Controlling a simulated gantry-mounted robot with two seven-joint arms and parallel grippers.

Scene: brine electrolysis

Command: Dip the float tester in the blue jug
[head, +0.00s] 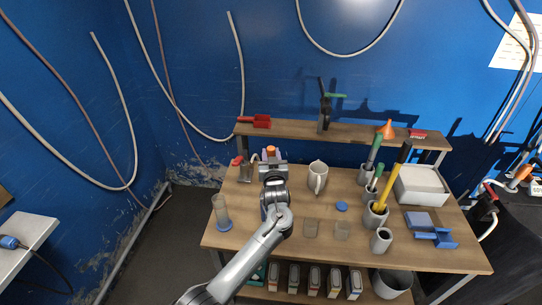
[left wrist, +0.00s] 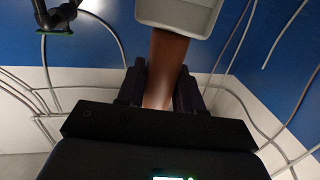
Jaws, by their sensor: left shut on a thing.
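My left gripper (head: 271,160) is over the back left of the table. In the left wrist view its dark fingers (left wrist: 160,88) are shut on a brown piece (left wrist: 166,62), which I take to be part of the float tester. A pale grey block-like part (left wrist: 178,14) shows at its far end. In the head view an orange top (head: 271,150) shows just beyond the gripper; the rest is hidden. No jug is clearly blue. A pale jug with a handle (head: 318,177) stands upright right of the gripper, apart from it. My right gripper is out of view.
A clear cylinder on a blue foot (head: 221,212) stands at the left edge. A blue disc (head: 341,206), grey pots (head: 375,215) with tools, and a white box (head: 420,187) are to the right. A raised shelf (head: 350,132) runs along the back.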

